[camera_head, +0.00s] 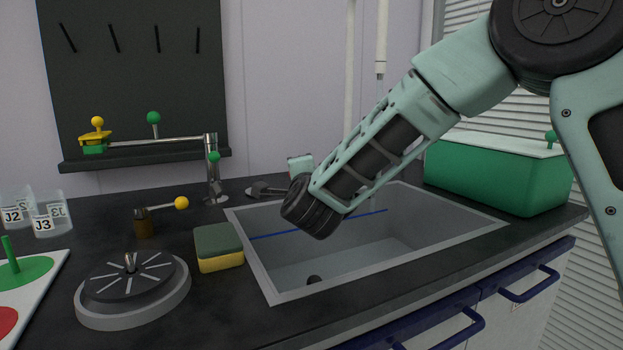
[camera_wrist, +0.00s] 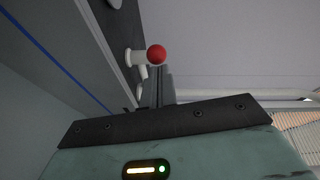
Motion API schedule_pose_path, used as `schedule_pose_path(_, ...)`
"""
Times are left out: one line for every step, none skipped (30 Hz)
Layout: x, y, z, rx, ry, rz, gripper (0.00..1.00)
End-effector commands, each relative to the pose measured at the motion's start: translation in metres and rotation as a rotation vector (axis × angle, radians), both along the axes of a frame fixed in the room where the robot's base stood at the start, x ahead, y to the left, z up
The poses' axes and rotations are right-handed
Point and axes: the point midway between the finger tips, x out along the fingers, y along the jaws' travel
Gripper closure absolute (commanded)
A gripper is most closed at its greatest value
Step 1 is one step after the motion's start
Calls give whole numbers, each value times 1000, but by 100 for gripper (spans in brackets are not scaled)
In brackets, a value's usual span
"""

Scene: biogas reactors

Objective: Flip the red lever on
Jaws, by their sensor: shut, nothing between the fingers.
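The red lever shows in the wrist view as a red ball (camera_wrist: 156,54) on a short white stem, on a white fitting (camera_wrist: 139,57) at the counter strip beside the sink. In the head view I cannot see the red ball; my arm covers part of the area behind the sink. My gripper (camera_wrist: 163,88) shows in the wrist view as a narrow dark strip beyond its dark-edged teal body. It is shut and empty, and lies just below the red ball in the picture. I cannot tell whether it touches the lever.
The sink (camera_head: 258,270) lies under my wrist. A green box (camera_head: 495,178) stands to its right. A sponge (camera_head: 219,248), a yellow-ball lever (camera_head: 181,203) and a round plate device (camera_head: 133,285) are to the left. A tap (camera_head: 212,175) stands at the back left.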

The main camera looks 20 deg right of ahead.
Motion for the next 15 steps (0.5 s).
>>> schedule_pose_path(1, 6, -1, 2, 0, -47, 100)
schedule_pose_path(2, 8, -1, 1, 0, -80, 100)
schedule_pose_path(3, 10, -1, 1, -1, -121, 100)
schedule_pose_path(4, 11, -1, 1, 0, -152, 100)
schedule_pose_path(4, 12, 0, 0, 0, -165, 100)
schedule_pose_path(5, 14, 0, 0, -1, -186, 100)
schedule_pose_path(6, 16, 0, 0, 0, -200, 100)
schedule_pose_path(7, 17, 0, 0, 0, -218, 100)
schedule_pose_path(8, 19, 0, 0, 1, -239, 100)
schedule_pose_path(9, 21, 0, 0, 0, -255, 100)
schedule_pose_path(10, 23, 0, -1, 1, -271, 100)
schedule_pose_path(11, 25, 0, 0, -1, -293, 100)
schedule_pose_path(12, 27, 0, 1, 1, -312, 100)
schedule_pose_path(13, 29, 0, -1, 1, -330, 100)
schedule_pose_path(15, 32, 0, 0, 1, -355, 100)
